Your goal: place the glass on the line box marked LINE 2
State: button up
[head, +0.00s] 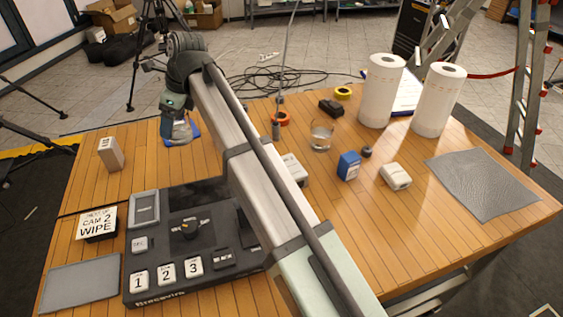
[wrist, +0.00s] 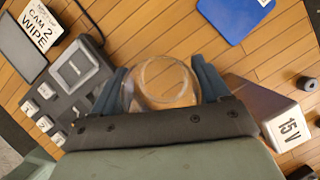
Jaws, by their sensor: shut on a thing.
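My gripper (head: 178,128) is at the far left part of the table in the head view. In the wrist view my gripper (wrist: 162,88) is shut on a clear glass (wrist: 166,80), whose round rim shows between the blue fingers. Planks show through it; its height above the table is hard to judge. Another clear glass (head: 321,136) stands on the table in the head view. No marking LINE 2 is readable. A tan box (head: 110,154) stands upright at the left, its label too small to read. A box marked 15 V (wrist: 287,128) is at the wrist view's lower right.
A control panel (head: 185,285) and a CAM 2 WIPE sign (head: 97,222) stand at the front left. A flat blue thing (wrist: 229,18) lies near the gripper. A blue box (head: 349,166), a white box (head: 396,176) and two paper rolls (head: 381,92) stand at right.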

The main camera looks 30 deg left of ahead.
jog(key=w+d+r+m, duration=0.1)
jog(key=w+d, duration=0.2)
jog(key=d, duration=0.6)
jog(key=w+d+r+m+t, duration=0.1)
jog(key=w+d+m, duration=0.15)
jog(key=d, duration=0.65)
jog(key=w+d+r, duration=0.2)
jog(key=w+d, duration=0.2)
jog(key=d, duration=0.6)
jog(key=shift+s+a+f, duration=0.1)
jog(key=shift+f, duration=2.3)
jog(key=shift+s+a+f, duration=0.1)
jog(key=shift+f, duration=2.3)
jog(key=o, duration=1.3)
jog(key=shift+f, duration=0.15)
jog(key=v, duration=1.2)
jog(key=shift+s, duration=0.15)
jog(key=shift+d, duration=0.1)
